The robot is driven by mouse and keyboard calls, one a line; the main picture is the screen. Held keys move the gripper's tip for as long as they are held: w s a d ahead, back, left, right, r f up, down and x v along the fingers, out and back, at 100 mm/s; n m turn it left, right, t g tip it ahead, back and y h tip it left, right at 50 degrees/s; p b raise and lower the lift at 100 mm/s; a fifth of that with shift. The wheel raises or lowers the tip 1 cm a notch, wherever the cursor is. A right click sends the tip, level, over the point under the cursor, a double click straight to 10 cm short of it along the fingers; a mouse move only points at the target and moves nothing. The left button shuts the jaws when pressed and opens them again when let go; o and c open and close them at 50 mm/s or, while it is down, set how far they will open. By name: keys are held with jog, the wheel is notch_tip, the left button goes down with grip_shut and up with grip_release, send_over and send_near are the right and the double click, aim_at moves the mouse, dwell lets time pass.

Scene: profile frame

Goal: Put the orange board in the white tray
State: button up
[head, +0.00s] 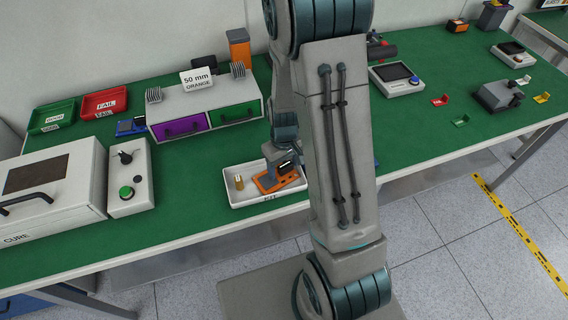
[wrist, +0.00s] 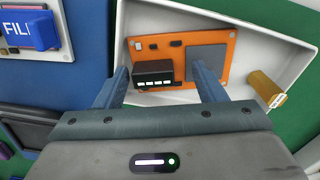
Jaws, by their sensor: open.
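The orange board (head: 268,187) lies inside the white tray (head: 240,199), on the right part of its floor. In the wrist view the orange board (wrist: 188,47) carries a black connector block and a grey square, and the white tray's wall (wrist: 285,38) shows beyond it. My gripper (head: 279,166) is low over the board. In the wrist view my gripper (wrist: 160,70) is open, with its two fingers apart over the near part of the board. The fingers hide part of the board's near edge, and I cannot tell whether they touch it.
A unit with purple and green drawers (head: 208,108) stands behind. A white switch box (head: 130,178) and a CURE box (head: 50,190) are to the left. Green bench top lies clear between.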

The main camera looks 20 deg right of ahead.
notch_tip(320, 180, up, 14)
dwell(0.6)
dwell(0.4)
jog(key=s+a+r+m+t, duration=0.2)
jog(key=s+r, duration=0.6)
jog(key=s, duration=0.5)
jog(key=shift+s+a+r+m+t, duration=0.25)
jog(key=shift+r+m+t, duration=0.1)
jog(key=shift+m+t, duration=0.15)
